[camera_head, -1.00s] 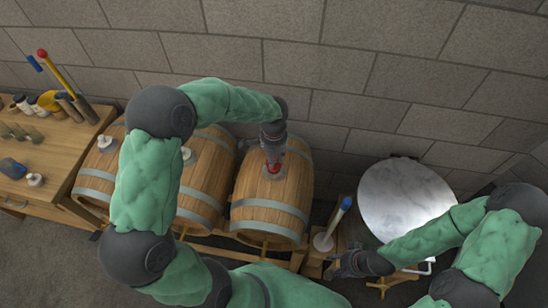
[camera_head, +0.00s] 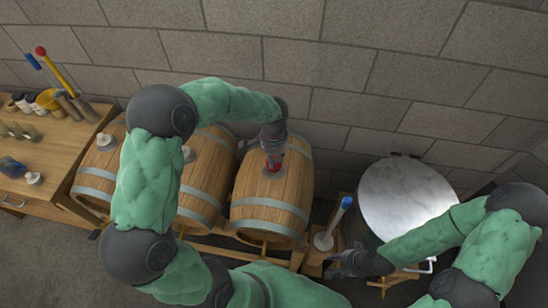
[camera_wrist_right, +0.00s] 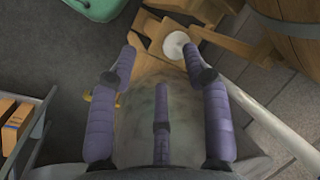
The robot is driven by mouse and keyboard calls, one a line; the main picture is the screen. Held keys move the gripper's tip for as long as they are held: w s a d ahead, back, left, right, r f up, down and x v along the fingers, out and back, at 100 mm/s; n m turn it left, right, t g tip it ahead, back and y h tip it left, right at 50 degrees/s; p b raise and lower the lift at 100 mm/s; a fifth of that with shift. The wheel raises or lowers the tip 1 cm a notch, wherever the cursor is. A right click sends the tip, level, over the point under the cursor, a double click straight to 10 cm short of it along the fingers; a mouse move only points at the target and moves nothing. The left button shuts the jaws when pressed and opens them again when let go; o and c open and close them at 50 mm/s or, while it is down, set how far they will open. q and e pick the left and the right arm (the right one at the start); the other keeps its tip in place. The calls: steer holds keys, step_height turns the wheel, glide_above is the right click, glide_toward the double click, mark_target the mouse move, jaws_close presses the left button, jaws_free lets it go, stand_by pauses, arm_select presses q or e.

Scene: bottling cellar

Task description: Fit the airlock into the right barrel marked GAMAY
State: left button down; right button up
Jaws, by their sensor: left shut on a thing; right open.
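Three wooden barrels lie on a rack along the wall; the rightmost barrel (camera_head: 268,212) is under my left gripper. No GAMAY mark can be read. My right gripper (camera_head: 345,264) is low at the right, away from the barrels; in the right wrist view (camera_wrist_right: 155,60) its fingers are apart and empty.
The left barrel (camera_head: 92,172) and middle barrel (camera_head: 206,172) carry pale fittings. A workbench (camera_head: 60,150) with tools and bottles stands at the left. A round metal-topped table (camera_head: 400,195) and a blue-topped stick on a stand (camera_head: 334,222) are at the right.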

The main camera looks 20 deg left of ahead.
arm_select(q)
steer(key=shift+f+b, duration=0.4)
steer(key=shift+f, duration=0.2)
stand_by(0.6)
steer(key=c, duration=0.8)
jaws_free()
steer(key=shift+c, duration=0.2)
steer(key=o, duration=0.5)
steer(key=shift+r, duration=0.1)
steer(key=shift+r+p, duration=2.85)
steer(key=shift+r, duration=1.1)
